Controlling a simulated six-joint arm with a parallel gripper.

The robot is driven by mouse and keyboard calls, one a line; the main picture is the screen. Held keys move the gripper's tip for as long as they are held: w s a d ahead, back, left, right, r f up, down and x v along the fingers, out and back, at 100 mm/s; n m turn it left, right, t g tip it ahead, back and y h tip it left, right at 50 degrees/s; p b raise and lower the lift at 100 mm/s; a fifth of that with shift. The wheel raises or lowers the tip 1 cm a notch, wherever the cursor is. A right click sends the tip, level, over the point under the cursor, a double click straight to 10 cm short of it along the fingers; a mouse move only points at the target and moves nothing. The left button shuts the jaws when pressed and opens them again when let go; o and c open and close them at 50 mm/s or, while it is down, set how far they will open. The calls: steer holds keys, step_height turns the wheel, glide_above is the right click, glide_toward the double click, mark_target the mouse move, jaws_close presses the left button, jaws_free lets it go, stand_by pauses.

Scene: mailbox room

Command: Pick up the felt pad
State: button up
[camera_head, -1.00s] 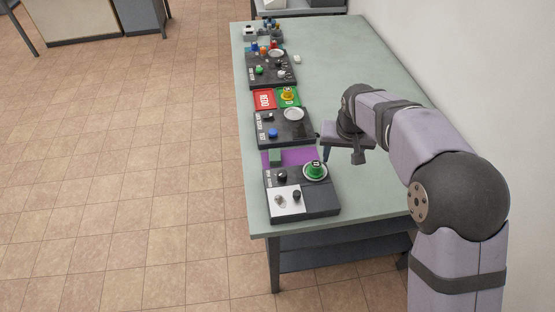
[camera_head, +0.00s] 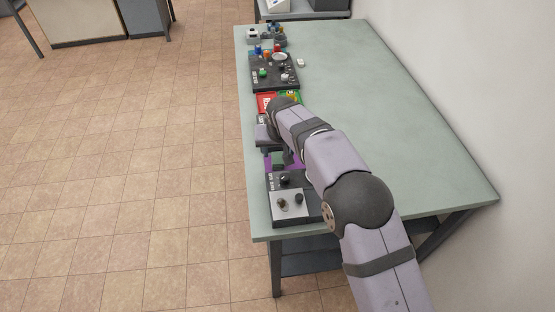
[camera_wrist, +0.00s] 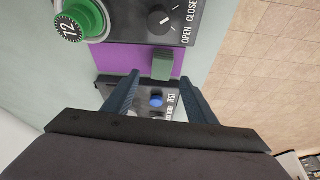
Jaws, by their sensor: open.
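A small dull-green block (camera_wrist: 163,65), which looks like the felt pad, lies on a purple mat (camera_wrist: 120,60) in the wrist view. My gripper (camera_wrist: 160,77) is open and empty, its two dark fingers on either side of the line to the green block. The fingertips appear just short of it; their height above the mat is hard to judge. In the head view the purple mat (camera_head: 268,162) is mostly covered by my arm, and the green block is hard to make out there.
A dark control panel with OPEN and CLOSE lettering (camera_wrist: 181,33) and a round green dial (camera_wrist: 83,19) borders the mat. Another panel with a blue button (camera_wrist: 156,101) lies on the mat's other side. The right of the table (camera_head: 400,130) is clear.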

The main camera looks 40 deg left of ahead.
mark_target(277, 157)
steer(key=shift+p+x, duration=1.2)
steer(key=shift+x, duration=1.45)
steer(key=shift+s, duration=0.15)
steer(key=c, duration=1.1)
steer(key=shift+c, duration=0.2)
step_height(277, 157, up, 10)
steer(key=b, duration=0.2)
